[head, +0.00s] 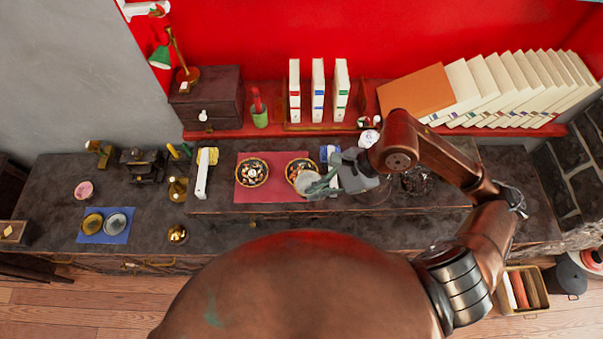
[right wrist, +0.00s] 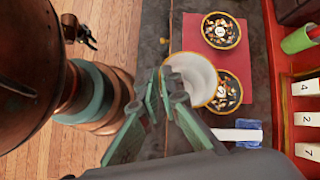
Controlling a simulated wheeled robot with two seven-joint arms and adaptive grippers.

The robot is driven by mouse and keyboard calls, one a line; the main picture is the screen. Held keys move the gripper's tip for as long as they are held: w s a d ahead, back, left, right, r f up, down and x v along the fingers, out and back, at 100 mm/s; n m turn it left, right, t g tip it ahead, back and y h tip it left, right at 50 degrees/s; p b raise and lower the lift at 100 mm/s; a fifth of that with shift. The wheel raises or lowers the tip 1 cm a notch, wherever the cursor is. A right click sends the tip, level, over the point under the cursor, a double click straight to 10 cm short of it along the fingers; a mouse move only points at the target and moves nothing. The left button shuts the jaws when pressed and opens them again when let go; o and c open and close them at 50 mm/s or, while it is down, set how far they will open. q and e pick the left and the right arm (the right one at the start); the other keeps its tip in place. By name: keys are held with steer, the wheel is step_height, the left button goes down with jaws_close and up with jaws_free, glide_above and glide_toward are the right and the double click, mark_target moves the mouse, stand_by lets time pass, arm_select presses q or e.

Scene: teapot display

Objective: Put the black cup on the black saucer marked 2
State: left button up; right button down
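Two black, patterned saucers lie on a red mat (head: 281,158). The right saucer (head: 294,166) is nearest my gripper, and in the right wrist view its mark (right wrist: 226,92) looks like a 2. The other saucer (head: 252,172) is to its left; its mark is too small to read surely. A cup (head: 307,184) with a white inside and gold rim also shows in the right wrist view (right wrist: 195,72); its outer wall is mostly hidden. My right gripper (head: 326,183) appears shut on its edge. The cup overlaps the right saucer's near edge in view; contact cannot be told. My left gripper is out of view.
White books (head: 318,90) stand on the red shelf behind. A white box (head: 202,172) stands left of the mat. A blue-and-white item (right wrist: 238,134) lies close to the right saucer. A blue mat (head: 104,225) with two dishes lies at left.

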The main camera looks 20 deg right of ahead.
mark_target(314, 172)
steer(key=d+m+t, duration=0.3)
steer(key=d, duration=0.1)
steer(key=shift+y, duration=0.4)
steer(key=w+f, duration=0.1)
steer(key=w, duration=0.1)
steer(key=w+a+f, duration=0.1)
steer(key=w, duration=0.2)
steer(key=w+f+p, duration=0.1)
steer(key=w, duration=0.1)
steer(key=shift+w+a+f, duration=0.3)
steer(key=shift+a+f, duration=0.1)
steer(key=w+f, duration=0.1)
steer(key=f, duration=0.2)
steer(key=w+f, duration=0.2)
steer(key=f, duration=0.1)
steer(key=w+a+f, duration=0.1)
steer(key=w+f, duration=0.1)
steer(key=f, duration=0.1)
steer(key=shift+p, duration=0.4)
steer(key=c, duration=2.6)
jaws_free()
steer(key=shift+f, duration=0.2)
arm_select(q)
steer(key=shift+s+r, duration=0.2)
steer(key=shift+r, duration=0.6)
arm_select(e)
steer(key=o, duration=0.4)
steer(key=shift+o, duration=0.2)
